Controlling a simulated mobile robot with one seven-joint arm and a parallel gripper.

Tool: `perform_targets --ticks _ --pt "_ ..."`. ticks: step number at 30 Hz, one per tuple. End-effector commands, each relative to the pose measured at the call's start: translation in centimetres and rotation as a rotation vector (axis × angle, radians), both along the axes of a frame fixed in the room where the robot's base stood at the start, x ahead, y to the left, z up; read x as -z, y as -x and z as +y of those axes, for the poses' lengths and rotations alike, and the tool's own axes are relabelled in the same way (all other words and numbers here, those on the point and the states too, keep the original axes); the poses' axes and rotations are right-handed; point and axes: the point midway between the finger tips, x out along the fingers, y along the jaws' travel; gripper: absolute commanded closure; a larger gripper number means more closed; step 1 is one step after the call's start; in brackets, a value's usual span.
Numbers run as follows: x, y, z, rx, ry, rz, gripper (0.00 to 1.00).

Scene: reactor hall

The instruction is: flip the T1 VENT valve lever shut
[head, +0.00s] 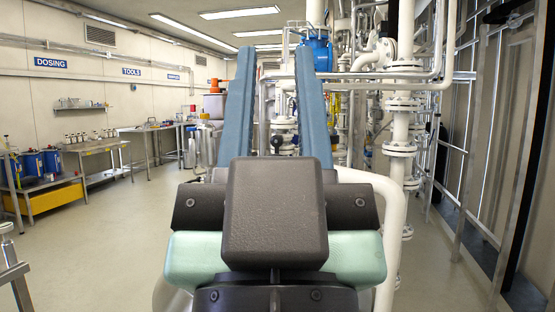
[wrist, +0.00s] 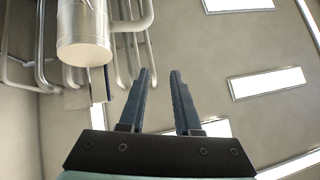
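My gripper (head: 276,55) is raised in front of the head camera with its two blue fingers apart and nothing between them. In the wrist view my gripper (wrist: 161,72) is also open and empty, with the ceiling behind it. I cannot make out the T1 VENT valve lever or its label in either view. White flanged pipework (head: 400,125) with valves stands ahead and to the right, and my fingers hide part of it.
A blue-topped vessel (head: 318,52) stands among the pipes. Benches (head: 100,148) and blue drums (head: 50,161) line the left wall. Metal framing (head: 465,160) runs along the right. The floor (head: 105,235) at left is clear. Overhead, the wrist view shows a large pale cylinder (wrist: 83,35) and pipes.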

Motion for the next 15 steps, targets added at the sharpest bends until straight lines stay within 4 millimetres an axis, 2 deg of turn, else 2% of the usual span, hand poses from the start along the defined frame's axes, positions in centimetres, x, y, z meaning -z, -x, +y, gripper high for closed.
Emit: perform_targets --ticks 1,4,5,8,15 --pt "-1.1 0.0 0.0 0.000 0.000 0.000 0.79" --pt "-3.2 0.0 0.0 0.000 0.000 0.000 0.97" --pt "-4.0 0.0 0.0 0.000 0.000 0.000 1.00" --pt "-7.0 0.0 0.0 0.000 0.000 0.000 1.00" --pt "-15.6 0.0 0.1 -0.001 0.001 -0.001 1.00"
